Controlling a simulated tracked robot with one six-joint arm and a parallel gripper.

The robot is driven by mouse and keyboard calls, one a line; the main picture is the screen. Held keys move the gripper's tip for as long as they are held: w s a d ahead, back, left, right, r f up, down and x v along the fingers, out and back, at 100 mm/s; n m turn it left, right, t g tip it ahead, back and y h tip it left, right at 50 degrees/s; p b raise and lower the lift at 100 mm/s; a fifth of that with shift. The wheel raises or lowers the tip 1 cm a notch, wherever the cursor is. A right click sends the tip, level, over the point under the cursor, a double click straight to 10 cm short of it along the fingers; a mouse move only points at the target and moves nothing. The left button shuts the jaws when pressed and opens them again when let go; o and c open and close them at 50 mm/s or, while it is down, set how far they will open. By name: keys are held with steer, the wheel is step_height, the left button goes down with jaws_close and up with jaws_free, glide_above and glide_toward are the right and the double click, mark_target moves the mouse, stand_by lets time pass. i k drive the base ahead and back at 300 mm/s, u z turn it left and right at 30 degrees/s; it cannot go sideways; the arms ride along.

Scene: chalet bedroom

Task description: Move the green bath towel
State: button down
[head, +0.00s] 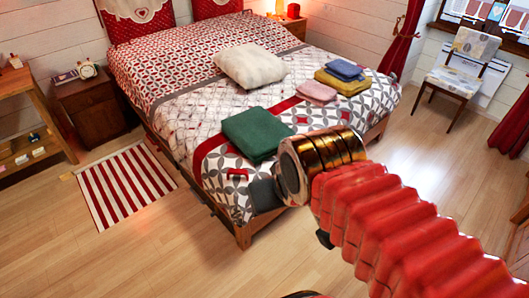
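The green bath towel (255,133) lies folded flat near the foot of the bed (222,183), on the patterned cover. My arm reaches in from the lower right, with a red ribbed sleeve and a brass-coloured collar. The arm's end is just in front of the towel's lower right side in the picture; I cannot tell whether it touches the bed. A dark grey part (265,195) shows beyond the collar at the bed's edge, and I cannot make out gripper fingers there. Nothing is visibly held.
A cream pillow (250,65), a pink towel (316,92), a yellow towel (342,82) and a blue towel (344,69) lie farther back on the bed. A striped rug (125,186) lies left. A chair (459,70) stands right. The front floor is clear.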

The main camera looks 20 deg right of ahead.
mark_target(257, 132)
steer(key=u, duration=0.45)
steer(key=i, duration=1)
steer(key=u, duration=0.05)
